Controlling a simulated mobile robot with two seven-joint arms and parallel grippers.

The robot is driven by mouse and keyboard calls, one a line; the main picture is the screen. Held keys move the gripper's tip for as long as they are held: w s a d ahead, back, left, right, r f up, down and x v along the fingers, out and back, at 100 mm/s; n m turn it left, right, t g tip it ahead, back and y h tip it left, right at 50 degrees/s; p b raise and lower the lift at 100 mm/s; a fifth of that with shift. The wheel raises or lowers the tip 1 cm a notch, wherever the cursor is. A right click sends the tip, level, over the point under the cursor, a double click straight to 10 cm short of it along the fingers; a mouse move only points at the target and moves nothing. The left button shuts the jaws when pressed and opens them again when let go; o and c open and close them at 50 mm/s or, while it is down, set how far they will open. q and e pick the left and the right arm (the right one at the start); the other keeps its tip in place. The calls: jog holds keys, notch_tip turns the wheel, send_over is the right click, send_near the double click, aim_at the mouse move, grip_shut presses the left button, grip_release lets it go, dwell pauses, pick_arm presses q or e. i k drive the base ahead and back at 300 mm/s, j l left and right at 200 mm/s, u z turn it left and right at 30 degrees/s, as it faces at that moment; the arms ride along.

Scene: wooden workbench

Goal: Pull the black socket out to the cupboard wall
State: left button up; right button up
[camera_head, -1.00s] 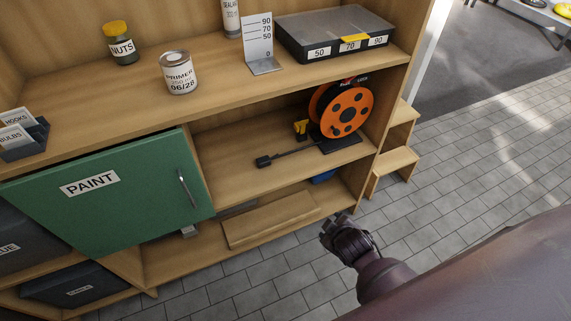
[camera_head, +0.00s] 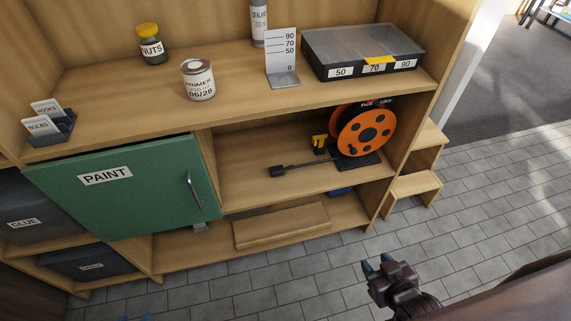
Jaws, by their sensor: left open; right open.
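The black socket (camera_head: 277,171) lies on the middle shelf at the end of a short dark cable that runs right to the orange cable reel (camera_head: 365,131). The cupboard wall (camera_head: 208,160), a wooden upright, stands left of the socket beside the green PAINT door (camera_head: 125,190). A gap of bare shelf lies between socket and wall. My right gripper (camera_head: 377,264) is open and empty over the floor in front of the bench, below and right of the socket. Only the bluish fingertips of my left gripper (camera_head: 134,318) show at the bottom edge, apart and empty.
A yellow item (camera_head: 320,143) stands left of the reel. The shelf above holds a primer can (camera_head: 198,80), a gauge stand (camera_head: 283,60) and a sorting box (camera_head: 363,55). A wooden step (camera_head: 415,185) stands at the right. The floor in front is clear.

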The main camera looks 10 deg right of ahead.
aim_at(276, 170)
jog(key=i+l, duration=0.15)
jog(key=l, duration=0.45)
jog(key=i+l+u, duration=0.1)
jog(key=l, duration=0.45)
jog(key=i+l, duration=0.1)
jog(key=l, duration=0.5)
jog(key=i+l, duration=0.1)
jog(key=l, duration=0.5)
jog(key=i+l+u, duration=0.1)
jog(key=l, duration=0.45)
